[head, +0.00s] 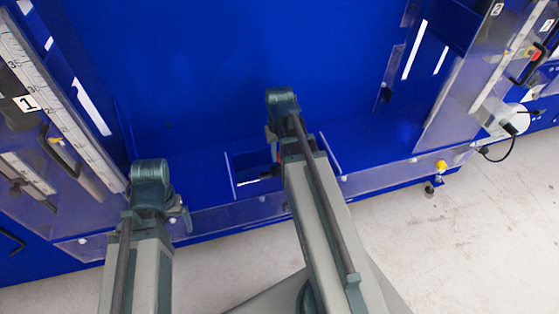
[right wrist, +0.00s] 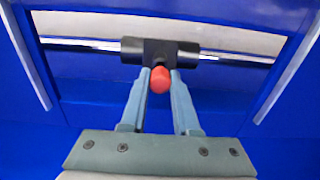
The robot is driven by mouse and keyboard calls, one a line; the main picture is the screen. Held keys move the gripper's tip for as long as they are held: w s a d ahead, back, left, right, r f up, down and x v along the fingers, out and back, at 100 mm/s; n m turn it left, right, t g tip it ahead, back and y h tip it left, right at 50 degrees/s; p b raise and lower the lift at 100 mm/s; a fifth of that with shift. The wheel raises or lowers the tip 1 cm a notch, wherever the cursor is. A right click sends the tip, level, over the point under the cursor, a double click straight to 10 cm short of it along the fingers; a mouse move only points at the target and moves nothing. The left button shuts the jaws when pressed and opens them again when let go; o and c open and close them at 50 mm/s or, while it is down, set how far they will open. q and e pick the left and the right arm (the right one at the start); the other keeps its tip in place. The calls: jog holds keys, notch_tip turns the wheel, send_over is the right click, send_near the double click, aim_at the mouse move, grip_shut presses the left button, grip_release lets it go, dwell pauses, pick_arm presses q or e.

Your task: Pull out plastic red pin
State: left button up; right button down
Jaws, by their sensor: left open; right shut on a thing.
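The red pin (right wrist: 159,80) shows in the right wrist view as a rounded red tip under a black T-shaped fitting (right wrist: 158,51) on a thin metal rod. My right gripper (right wrist: 160,76) is shut on the red pin, one finger on each side of it. In the head view a small bit of red shows beside my right wrist, which hides most of the pin and fitting. My left gripper (head: 151,178) is open and empty at the lower left of the head view, apart from the pin; its fingers are hard to make out.
A blue panel structure (head: 230,60) fills the back. Clear guide plates (right wrist: 292,70) flank the fitting. A ruler scale (head: 50,100) is at the left and a white round device (head: 508,118) with a black cable at the right. Pale floor (head: 450,240) is open at the lower right.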

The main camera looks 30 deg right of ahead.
jog(key=shift+r+p, duration=1.7)
jog(key=shift+r, duration=0.1)
